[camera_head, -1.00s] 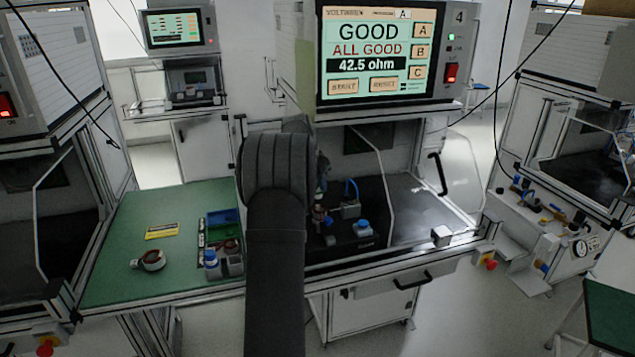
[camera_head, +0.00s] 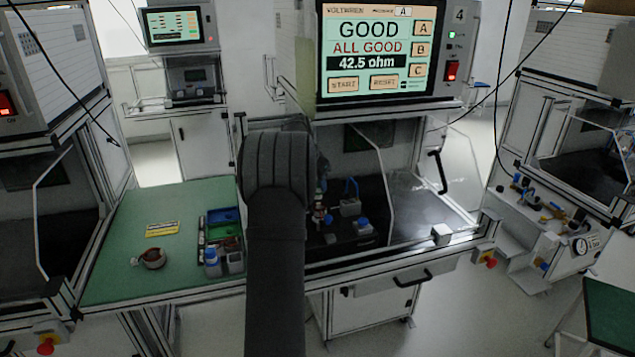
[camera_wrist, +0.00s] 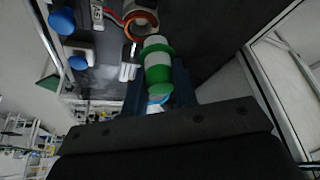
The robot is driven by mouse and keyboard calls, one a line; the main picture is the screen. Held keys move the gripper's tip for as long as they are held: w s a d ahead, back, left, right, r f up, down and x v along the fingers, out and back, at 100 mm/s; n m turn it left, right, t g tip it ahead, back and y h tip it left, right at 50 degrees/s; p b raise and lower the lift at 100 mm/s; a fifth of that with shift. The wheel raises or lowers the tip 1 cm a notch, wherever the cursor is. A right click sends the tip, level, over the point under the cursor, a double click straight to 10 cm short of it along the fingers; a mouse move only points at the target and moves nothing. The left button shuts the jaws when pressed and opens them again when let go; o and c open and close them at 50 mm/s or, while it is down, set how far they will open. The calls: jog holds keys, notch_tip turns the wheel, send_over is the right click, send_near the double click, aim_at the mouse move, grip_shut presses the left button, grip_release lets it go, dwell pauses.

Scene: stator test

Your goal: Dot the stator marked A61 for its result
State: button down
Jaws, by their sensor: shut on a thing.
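My gripper (camera_wrist: 158,92) is shut on a green-and-white cylinder (camera_wrist: 158,58), which looks like a marker, in the wrist view. A ring-shaped stator with copper windings and a pale rim (camera_wrist: 140,24) lies just beyond its far end; I cannot tell whether they touch. No A61 mark is readable. Another ring-shaped stator (camera_head: 153,258) lies on the green mat (camera_head: 120,285) at left in the head view. The tester screen (camera_head: 377,48) reads GOOD, ALL GOOD, 42.5 ohm. In the head view my arm hides the gripper.
Blue-capped items (camera_head: 363,227) stand in the dark test bay, and blue caps (camera_wrist: 62,20) show in the wrist view. A tray (camera_head: 222,240) with a blue-capped bottle (camera_head: 211,262) and a yellow label (camera_head: 162,229) are on the mat. A clear guard panel borders the bay.

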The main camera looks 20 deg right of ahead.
jog(key=shift+f, duration=0.2)
jog(key=shift+r, duration=3)
jog(key=shift+a, duration=0.1)
jog(key=s+a+f, duration=0.2)
jog(key=s+a, duration=0.6)
jog(key=a, duration=0.1)
jog(key=s+a+f, duration=0.3)
jog(key=s+a, duration=0.4)
jog(key=a, duration=0.2)
jog(key=shift+w+a+f, duration=0.85)
jog(key=shift+a+f, duration=0.75)
jog(key=shift+f, duration=0.2)
jog(key=shift+w+a+f, duration=0.9)
jog(key=shift+a+f, duration=0.65)
jog(key=shift+f, duration=0.2)
jog(key=shift+w+a+f, duration=0.85)
jog(key=shift+a+f, duration=0.75)
jog(key=shift+f, duration=0.2)
